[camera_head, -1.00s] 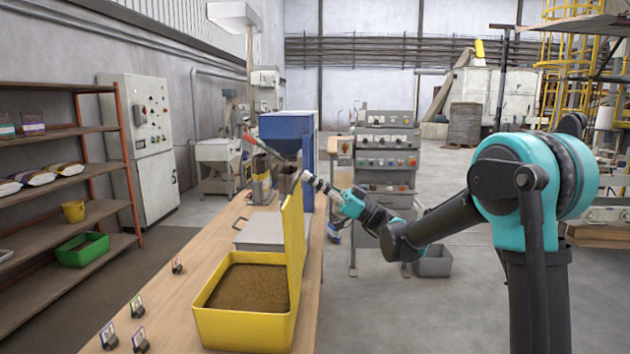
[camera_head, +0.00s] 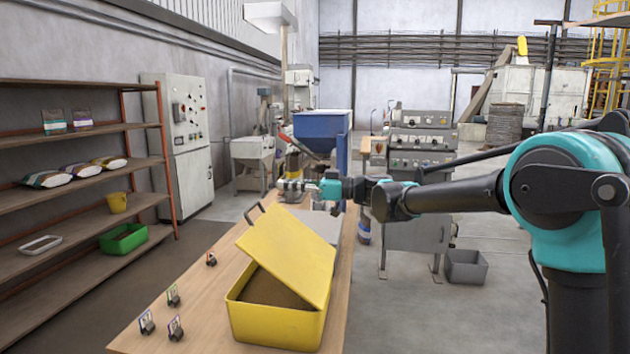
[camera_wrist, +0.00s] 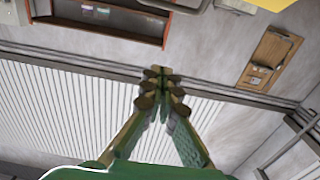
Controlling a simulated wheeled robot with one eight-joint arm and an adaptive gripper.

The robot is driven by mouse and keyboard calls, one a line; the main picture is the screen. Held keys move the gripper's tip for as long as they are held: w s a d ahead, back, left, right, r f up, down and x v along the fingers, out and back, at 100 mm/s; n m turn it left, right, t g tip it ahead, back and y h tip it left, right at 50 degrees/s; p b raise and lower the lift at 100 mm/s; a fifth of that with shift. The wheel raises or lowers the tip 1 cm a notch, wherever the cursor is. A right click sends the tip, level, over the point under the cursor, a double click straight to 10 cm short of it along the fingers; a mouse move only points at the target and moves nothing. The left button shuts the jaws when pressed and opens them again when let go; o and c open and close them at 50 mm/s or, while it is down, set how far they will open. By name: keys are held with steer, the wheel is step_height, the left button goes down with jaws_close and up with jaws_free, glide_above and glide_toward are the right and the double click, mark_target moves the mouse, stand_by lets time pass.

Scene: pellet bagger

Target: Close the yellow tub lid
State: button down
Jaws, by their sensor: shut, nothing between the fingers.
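The yellow tub (camera_head: 262,325) stands on the wooden bench, with brown pellets (camera_head: 275,290) showing through a gap at its front. Its yellow lid (camera_head: 290,250) leans over the tub, tilted and partly open, its left edge raised. A dark handle (camera_head: 254,212) shows at the lid's far left edge. My gripper (camera_head: 283,186) is beyond and above the lid in the head view, pointing left. In the wrist view its fingers (camera_wrist: 163,75) are shut together and empty. A yellow surface (camera_wrist: 265,4), perhaps the lid, shows at the top right there. I cannot tell whether my gripper touches the lid.
The wooden bench (camera_head: 215,290) holds several small card stands (camera_head: 175,328) left of the tub. A blue hopper (camera_head: 322,130) stands behind. Shelves (camera_head: 75,240) with bags and a green bin (camera_head: 124,238) are at the left. Floor at the right is open around a grey bin (camera_head: 465,266).

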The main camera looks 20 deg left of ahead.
steer(key=s+a+f+t+h, duration=0.1)
steer(key=s+a+f+h, duration=0.1)
steer(key=a+f+h, duration=0.3)
steer(key=s+a+f+t+h, duration=0.1)
steer(key=a+f+h, duration=0.5)
steer(key=a+f, duration=0.6)
steer(key=shift+s+a+f+t, duration=0.25)
steer(key=shift+s+f, duration=0.35)
steer(key=shift+f, duration=2.65)
steer(key=shift+d, duration=0.15)
steer(key=a+r+v, duration=0.1)
steer(key=a+v, duration=0.1)
steer(key=v, duration=1.1)
steer(key=shift+s+a+r, duration=0.2)
steer(key=shift+s+r, duration=0.05)
steer(key=shift+d, duration=0.1)
